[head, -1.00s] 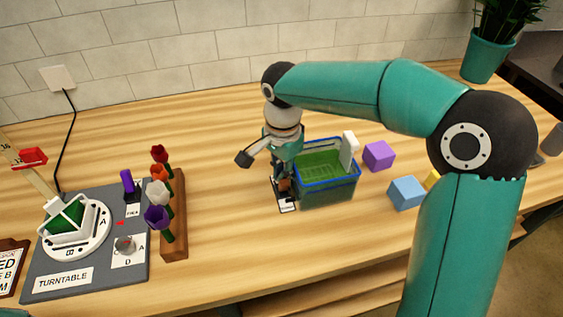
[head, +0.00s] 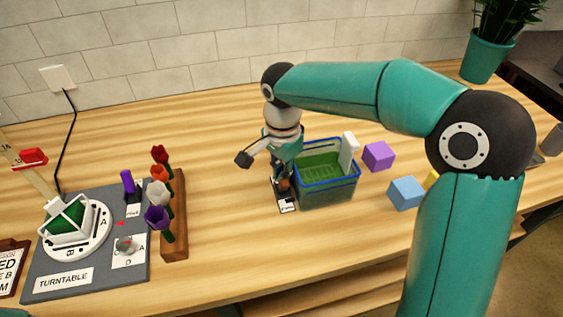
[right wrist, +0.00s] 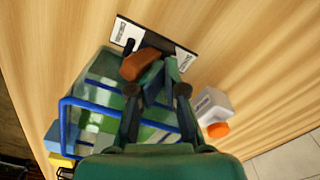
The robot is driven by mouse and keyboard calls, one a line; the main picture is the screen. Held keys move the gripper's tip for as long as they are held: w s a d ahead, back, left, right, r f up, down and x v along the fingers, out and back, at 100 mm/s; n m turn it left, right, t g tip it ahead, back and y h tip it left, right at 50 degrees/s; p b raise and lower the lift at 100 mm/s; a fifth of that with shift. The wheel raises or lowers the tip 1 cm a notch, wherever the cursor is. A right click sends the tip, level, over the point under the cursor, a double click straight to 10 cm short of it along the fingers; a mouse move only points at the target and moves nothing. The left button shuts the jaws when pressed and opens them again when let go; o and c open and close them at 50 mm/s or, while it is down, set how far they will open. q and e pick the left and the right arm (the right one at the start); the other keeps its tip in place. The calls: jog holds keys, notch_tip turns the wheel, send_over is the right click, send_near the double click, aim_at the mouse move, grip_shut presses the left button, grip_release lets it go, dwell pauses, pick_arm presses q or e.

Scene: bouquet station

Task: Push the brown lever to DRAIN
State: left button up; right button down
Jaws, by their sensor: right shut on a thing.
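The brown lever (right wrist: 140,64) stands on a narrow plate (right wrist: 158,46) with a white label at each end; I cannot read the labels. In the right wrist view its dark foot is near the left-hand label, and the brown handle leans toward my fingers. In the head view the lever (head: 284,184) is partly hidden by my gripper, just left of the blue-rimmed tub. My right gripper (right wrist: 160,80) is shut on the brown handle; it points down at the plate in the head view (head: 282,172).
The blue-rimmed tub (head: 325,187) with green inside stands close right of the lever. A white bottle with an orange cap (right wrist: 214,112) is near. Purple (head: 379,156) and blue (head: 406,193) blocks lie right. The turntable board (head: 95,270) and flower rack (head: 174,240) are left.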

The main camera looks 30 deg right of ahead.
jog(key=shift+s+a+r+p, duration=0.15)
jog(key=shift+s+r+p, duration=0.05)
jog(key=shift+r+p, duration=0.25)
notch_tip(320, 180, up, 6)
jog(key=p, duration=0.5)
jog(key=shift+w, duration=0.15)
dwell(0.5)
